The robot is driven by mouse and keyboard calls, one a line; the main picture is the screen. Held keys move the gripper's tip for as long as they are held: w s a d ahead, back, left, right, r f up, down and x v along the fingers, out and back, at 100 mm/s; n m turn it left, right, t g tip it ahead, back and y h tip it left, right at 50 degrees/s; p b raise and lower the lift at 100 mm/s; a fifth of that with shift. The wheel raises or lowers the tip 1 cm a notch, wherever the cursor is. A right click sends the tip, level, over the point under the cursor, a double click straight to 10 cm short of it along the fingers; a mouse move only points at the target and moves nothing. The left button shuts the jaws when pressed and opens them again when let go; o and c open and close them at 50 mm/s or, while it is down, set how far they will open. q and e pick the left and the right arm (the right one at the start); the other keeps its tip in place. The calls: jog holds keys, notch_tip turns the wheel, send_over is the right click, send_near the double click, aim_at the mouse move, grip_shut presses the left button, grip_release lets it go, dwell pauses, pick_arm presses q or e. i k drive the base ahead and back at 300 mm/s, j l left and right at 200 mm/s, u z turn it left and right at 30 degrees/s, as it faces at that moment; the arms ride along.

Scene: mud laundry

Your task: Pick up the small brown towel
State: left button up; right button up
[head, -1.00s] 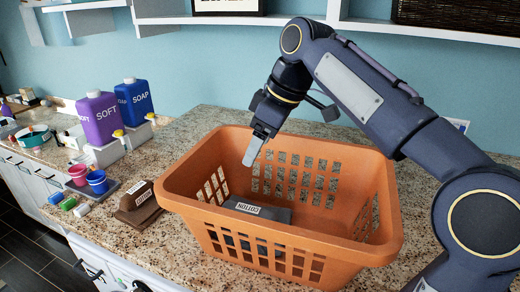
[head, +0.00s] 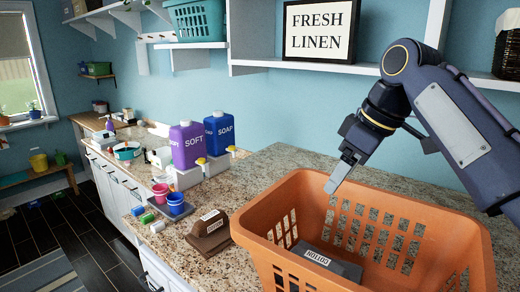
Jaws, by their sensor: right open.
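A small brown towel (head: 209,233), folded and with a white label, lies on the granite counter just left of the orange basket. My right gripper (head: 338,181) is open and empty above the left back part of the basket, to the right of the towel and higher than it. The towel is in plain view and nothing touches it from above. My left gripper is not in view.
The orange basket (head: 370,214) stands on the counter (head: 262,178) and holds a dark grey folded towel (head: 333,264) labelled cotton. Shelves run above.

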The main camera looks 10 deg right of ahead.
aim_at(210, 235)
jog(key=k, duration=1)
